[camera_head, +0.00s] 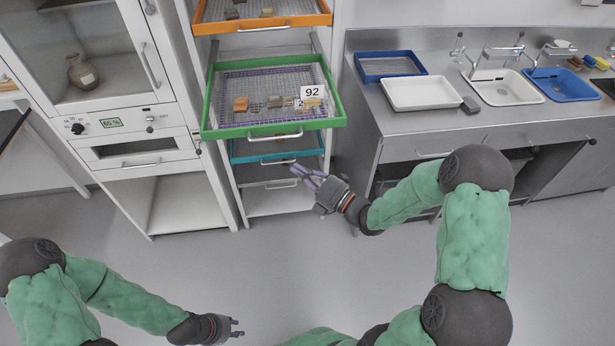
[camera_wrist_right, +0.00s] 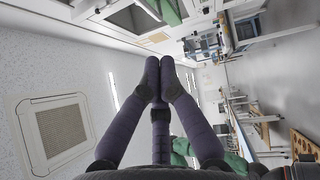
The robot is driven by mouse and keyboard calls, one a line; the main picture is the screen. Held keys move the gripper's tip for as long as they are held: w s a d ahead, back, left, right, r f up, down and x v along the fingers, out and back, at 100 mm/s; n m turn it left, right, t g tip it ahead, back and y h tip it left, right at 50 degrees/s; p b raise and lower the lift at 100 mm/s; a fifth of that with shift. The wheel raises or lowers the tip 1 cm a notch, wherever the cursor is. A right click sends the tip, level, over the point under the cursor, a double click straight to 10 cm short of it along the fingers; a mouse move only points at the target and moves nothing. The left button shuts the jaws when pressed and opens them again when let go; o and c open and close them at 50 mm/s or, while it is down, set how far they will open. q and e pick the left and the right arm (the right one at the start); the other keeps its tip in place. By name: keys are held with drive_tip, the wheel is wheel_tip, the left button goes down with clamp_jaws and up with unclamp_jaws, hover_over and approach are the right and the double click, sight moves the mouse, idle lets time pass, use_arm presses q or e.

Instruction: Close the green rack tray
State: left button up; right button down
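The green rack tray (camera_head: 270,131) stands pulled out from the rack, its front edge and metal handle facing me. It has a mesh bottom and holds several sherds and a white label reading 92. My right gripper (camera_head: 304,170) is below the tray's front right part, apart from its handle. In the right wrist view, the purple fingers (camera_wrist_right: 160,66) come together at the tips with nothing between them. My left gripper (camera_head: 237,328) is low in the head view, far from the rack, over the floor; its fingers are too small to judge.
An orange tray (camera_head: 262,24) is above the green one and a teal tray (camera_head: 277,150) below it. A white cabinet (camera_head: 105,150) stands left. A steel counter (camera_head: 440,118) with a white tray (camera_head: 420,92) and sinks stands right. The floor before the rack is clear.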

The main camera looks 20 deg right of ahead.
drive_tip(key=w+a+r+b, duration=0.1)
drive_tip(key=w, duration=0.7)
drive_tip(key=shift+w+a+r, duration=0.2)
drive_tip(key=shift+a, duration=0.05)
